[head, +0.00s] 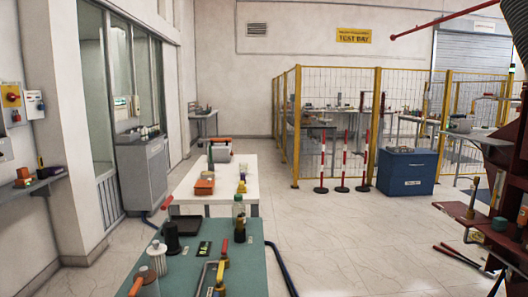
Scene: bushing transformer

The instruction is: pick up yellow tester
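I cannot clearly make out a yellow tester. A small yellow item (222,273) stands on the green-topped bench (190,262) near the bottom of the head view, among red-handled tools. Another small yellow item (242,187) is on the white table (219,179) behind it. Both are too small to tell what they are. Neither of my grippers is in view.
A yellow-framed mesh fence (335,125), striped posts (342,157) and a blue cabinet (406,172) stand behind. Open floor (355,240) lies right of the bench.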

